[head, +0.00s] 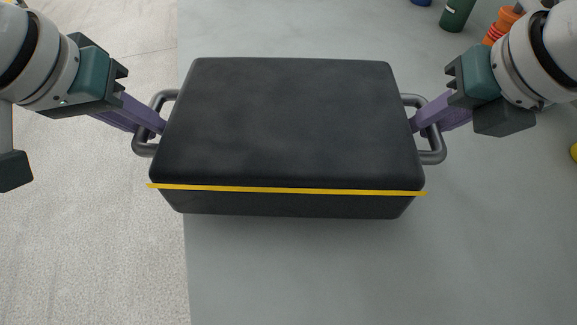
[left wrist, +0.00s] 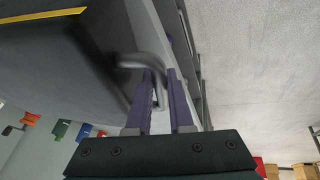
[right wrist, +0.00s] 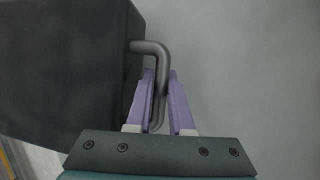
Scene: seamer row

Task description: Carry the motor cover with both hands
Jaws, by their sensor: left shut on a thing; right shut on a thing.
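The motor cover (head: 290,125) is a black box with rounded edges and a yellow stripe along its near lower side. It has a grey bar handle at each end. My left gripper (head: 152,122) is shut on the left handle (head: 143,148); in the left wrist view the purple fingers (left wrist: 168,95) stand on both sides of the bar. My right gripper (head: 422,118) is shut on the right handle (head: 438,150); in the right wrist view its fingers (right wrist: 160,95) straddle the bar. The cover looks about level. Its underside is hidden.
A dark green cylinder (head: 457,14) and orange objects (head: 500,27) stand at the back right. A yellow object (head: 574,152) shows at the right edge. The near floor is clear.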

